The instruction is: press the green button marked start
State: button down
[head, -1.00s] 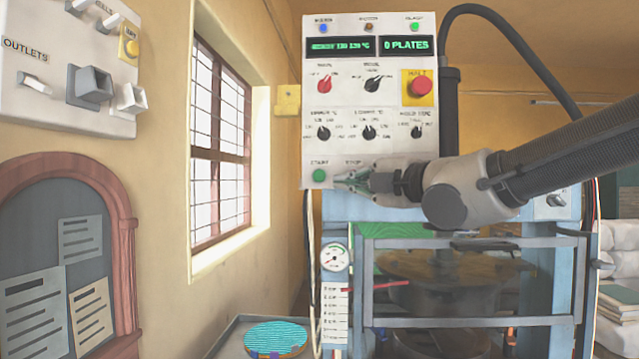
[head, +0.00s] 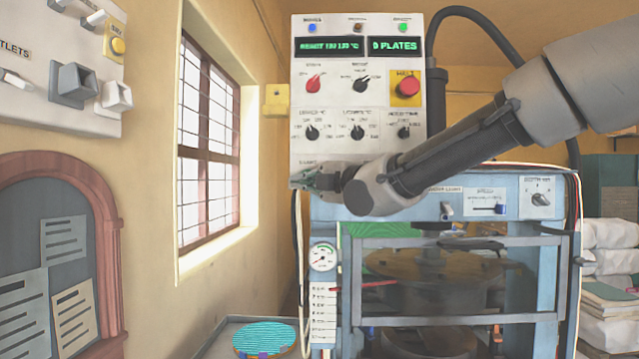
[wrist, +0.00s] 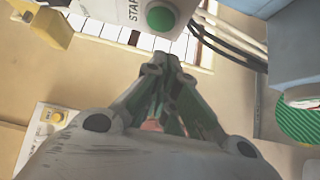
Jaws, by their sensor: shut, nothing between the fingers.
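The green start button shows in the wrist view (wrist: 161,17), at the edge of the control box, with part of the word START beside it. In the head view my gripper (head: 300,181) covers the place of the button at the lower left corner of the white control panel (head: 335,160). My gripper is shut and empty. In the wrist view its fingertips (wrist: 168,62) point toward the button, with a small gap between them in the picture. The true distance to the button is hard to tell.
A red button on a yellow plate (head: 408,88), a red knob (head: 313,84) and several black knobs sit higher on the panel. The blue press frame (head: 450,320) stands below. Cables (head: 298,230) hang at the panel's left. A window (head: 208,150) is at left.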

jog(key=shift+w+d, duration=0.1)
jog(key=shift+w, duration=1.4)
jog(key=shift+w+d+r, duration=0.1)
jog(key=shift+w+r, duration=0.15)
jog(key=shift+w, duration=0.35)
